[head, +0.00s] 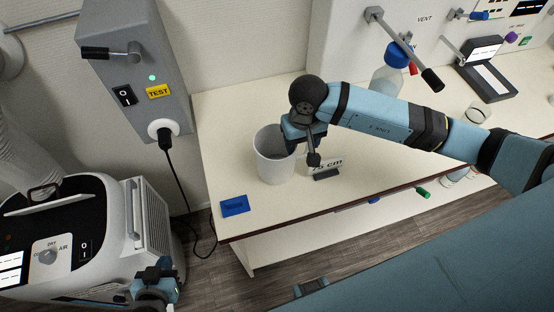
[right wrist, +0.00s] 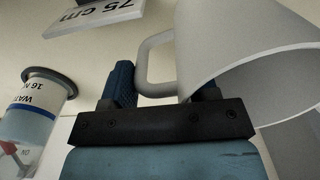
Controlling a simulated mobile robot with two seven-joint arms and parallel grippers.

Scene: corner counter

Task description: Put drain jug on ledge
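The drain jug (head: 272,162) is a pale grey cylinder with an open top. It appears to stand upright on the cream counter (head: 235,133), near its front edge. My right gripper (head: 302,136) is at the jug's right side. In the right wrist view, the fingers of my right gripper (right wrist: 163,88) are apart, with the jug's handle (right wrist: 146,66) between them. The jug's wall (right wrist: 240,50) fills the upper right there. My left gripper (head: 155,284) is low at the left, in front of a white machine; its fingers are not clear. No surface is labelled as the ledge.
A "75 cm" sign (head: 327,170) stands just right of the jug. A blue card (head: 234,205) lies on the counter's front left corner. A blue-capped bottle (head: 388,76) stands behind my right arm. The white machine (head: 150,222) stands on the floor at left, near a hanging cable (head: 181,178).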

